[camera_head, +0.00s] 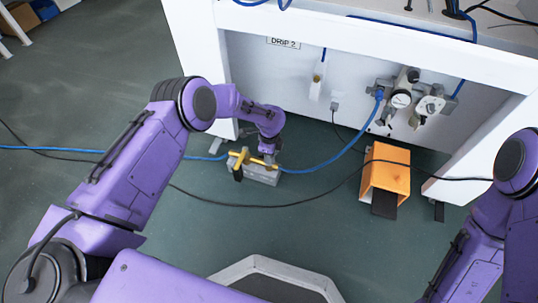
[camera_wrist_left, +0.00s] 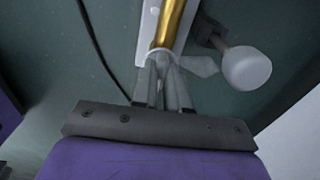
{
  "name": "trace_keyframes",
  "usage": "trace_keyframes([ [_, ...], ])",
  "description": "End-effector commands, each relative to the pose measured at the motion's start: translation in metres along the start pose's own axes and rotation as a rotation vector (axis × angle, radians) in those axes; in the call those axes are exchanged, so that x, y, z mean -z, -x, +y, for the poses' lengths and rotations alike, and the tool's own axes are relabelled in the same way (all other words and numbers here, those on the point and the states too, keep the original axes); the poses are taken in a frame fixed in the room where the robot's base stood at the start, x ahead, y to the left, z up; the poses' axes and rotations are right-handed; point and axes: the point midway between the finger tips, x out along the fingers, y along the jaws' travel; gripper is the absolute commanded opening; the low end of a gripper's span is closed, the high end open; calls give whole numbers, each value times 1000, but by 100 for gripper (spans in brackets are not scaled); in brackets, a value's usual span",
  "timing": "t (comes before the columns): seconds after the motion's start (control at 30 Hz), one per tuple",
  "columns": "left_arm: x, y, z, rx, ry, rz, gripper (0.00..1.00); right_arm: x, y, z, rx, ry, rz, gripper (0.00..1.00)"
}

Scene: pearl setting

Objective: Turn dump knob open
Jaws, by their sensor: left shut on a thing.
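A small grey device (camera_head: 262,176) with a yellow bar (camera_head: 241,157) stands on the green floor, below and in front of the white panel. My left gripper (camera_head: 269,158) reaches down onto it from above; its fingertips are hard to make out there. In the left wrist view the narrow fingers (camera_wrist_left: 165,82) are closed together on a thin part at the lower end of a gold cylinder (camera_wrist_left: 172,24). That part is mostly hidden between them. A pale round knob (camera_wrist_left: 247,68) on a dark stem is to the right, apart from the fingers. I cannot tell which part is the dump knob.
Blue tubing (camera_head: 325,165) and a black cable (camera_head: 285,205) run across the floor near the device. An orange box-like pedal (camera_head: 386,172) stands to the right. My right arm shows at the right edge.

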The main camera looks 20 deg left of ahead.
Motion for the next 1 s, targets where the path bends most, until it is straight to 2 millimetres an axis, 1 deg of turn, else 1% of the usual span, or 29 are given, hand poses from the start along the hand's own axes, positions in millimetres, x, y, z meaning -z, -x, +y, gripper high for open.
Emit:
trace_keyframes([
  [0.2, -1, 0, 0, -1, -55, -2, 0, 0, 0, 0, 0, 2, -3, 43],
  [0.7, -1, 0, 0, -1, -70, -2, 0, 0, 0, 0, 0, 3, -4, 43],
  [0.73, -1, 0, 0, -1, -70, -2, 24, 0, 0, 0, 0, 3, -4, 43],
  [0.77, -1, 0, 0, -1, -70, -2, 33, 0, 0, 0, 0, 3, -4, 43],
  [0.8, -1, 0, 0, -1, -69, -2, 39, 0, 0, 0, 0, 3, -4, 43],
  [1.0, 0, 0, 0, 0, -69, -1, 39, 0, 0, 0, 0, 3, -4, 43],
])
